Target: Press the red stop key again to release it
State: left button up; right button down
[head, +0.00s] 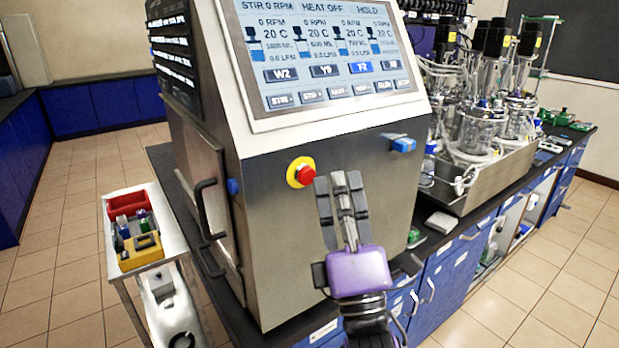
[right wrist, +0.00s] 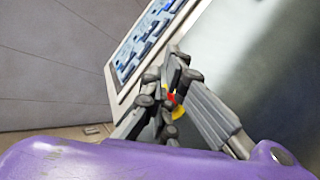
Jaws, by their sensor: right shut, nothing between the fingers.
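The red stop key (head: 306,174) sits on a round yellow collar (head: 297,166) on the front panel of the grey control cabinet, below its screen. My right gripper (head: 341,181) is shut and empty, its fingers pointing up at the panel. In the head view its fingertips are just right of the red key; whether they touch it I cannot tell. In the right wrist view, bits of the red key (right wrist: 171,97) and the yellow collar (right wrist: 179,112) show between the finger links, mostly hidden by my right gripper (right wrist: 178,58). My left gripper is not in view.
The screen (head: 320,55) shows STIR 0 RPM, HEAT OFF and HOLD. A blue knob (head: 403,144) is right of the key. Glass vessels (head: 480,130) stand in a metal tray on the right. A trolley (head: 180,243) with coloured bins stands at left.

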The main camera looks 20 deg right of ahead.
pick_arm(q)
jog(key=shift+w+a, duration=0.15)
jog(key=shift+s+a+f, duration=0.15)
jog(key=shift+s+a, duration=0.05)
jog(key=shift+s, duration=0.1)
pick_arm(e)
jog(key=shift+w+a, duration=0.1)
jog(key=shift+w, duration=0.05)
jog(key=shift+w+a, duration=0.1)
jog(key=shift+w, duration=0.2)
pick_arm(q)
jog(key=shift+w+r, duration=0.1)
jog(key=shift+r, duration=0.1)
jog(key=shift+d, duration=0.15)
pick_arm(e)
jog(key=shift+w+a, duration=0.15)
jog(key=shift+w, duration=0.15)
jog(key=shift+s, duration=0.15)
dwell(0.4)
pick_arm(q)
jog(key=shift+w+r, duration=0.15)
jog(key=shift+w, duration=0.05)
pick_arm(e)
jog(key=shift+s+d, duration=0.3)
jog(key=shift+s, duration=0.3)
